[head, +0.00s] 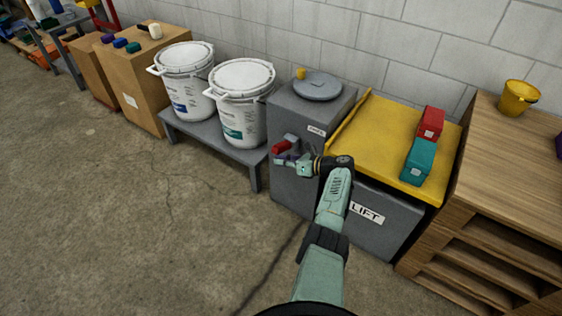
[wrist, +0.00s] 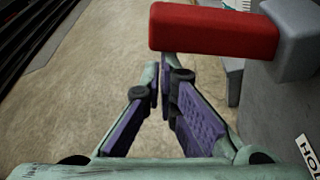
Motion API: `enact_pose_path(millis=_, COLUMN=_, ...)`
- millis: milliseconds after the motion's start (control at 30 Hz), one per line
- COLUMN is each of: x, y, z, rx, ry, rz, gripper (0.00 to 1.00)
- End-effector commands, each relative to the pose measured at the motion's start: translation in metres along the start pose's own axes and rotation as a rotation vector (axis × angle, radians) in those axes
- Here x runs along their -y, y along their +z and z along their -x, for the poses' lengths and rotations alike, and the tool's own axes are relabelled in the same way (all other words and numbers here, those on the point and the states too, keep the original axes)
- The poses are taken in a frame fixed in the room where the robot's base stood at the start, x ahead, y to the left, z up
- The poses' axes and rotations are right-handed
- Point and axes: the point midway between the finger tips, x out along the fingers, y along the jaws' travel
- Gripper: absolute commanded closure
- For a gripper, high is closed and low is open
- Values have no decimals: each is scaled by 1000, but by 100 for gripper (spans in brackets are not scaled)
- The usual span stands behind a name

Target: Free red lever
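The red lever (head: 281,147) sticks out to the left from a grey mount on the front of a grey cabinet (head: 290,185). In the wrist view the red lever (wrist: 213,30) lies level across the top, joined at its right end to the grey mount (wrist: 292,38). My gripper (head: 279,160) is just below the lever in the head view. In the wrist view my gripper (wrist: 160,75) has its purple-padded fingers converging to tips that almost meet, with nothing between them. The lever appears apart from the fingers, beyond the tips. Nothing covers the lever there.
A round grey lid (head: 317,87) and a small yellow piece top the cabinet. A yellow-lidded bin (head: 372,130) marked LIFT stands at right, bearing a red box (head: 431,122) and a teal box (head: 418,161). White buckets (head: 240,105) stand on a low bench at left. The front floor is clear.

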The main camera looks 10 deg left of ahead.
Motion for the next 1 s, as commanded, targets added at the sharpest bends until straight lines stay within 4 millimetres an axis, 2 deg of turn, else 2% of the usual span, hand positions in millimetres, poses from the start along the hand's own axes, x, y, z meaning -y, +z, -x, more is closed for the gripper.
enact_pose_path(millis=33, x=0, y=6, z=1, rx=7, ry=-1, rz=6, gripper=100)
enact_pose_path(millis=467, x=1, y=8, z=1, rx=11, ry=-2, rz=10, gripper=100)
enact_pose_path(millis=633, x=-2, y=-9, z=-4, rx=9, ry=-1, rz=6, gripper=100)
enact_pose_path(millis=767, x=-6, y=-40, z=-12, rx=3, ry=0, rz=-1, gripper=100)
enact_pose_path(millis=1000, x=-4, y=-40, z=46, rx=3, ry=-6, rz=2, gripper=100)
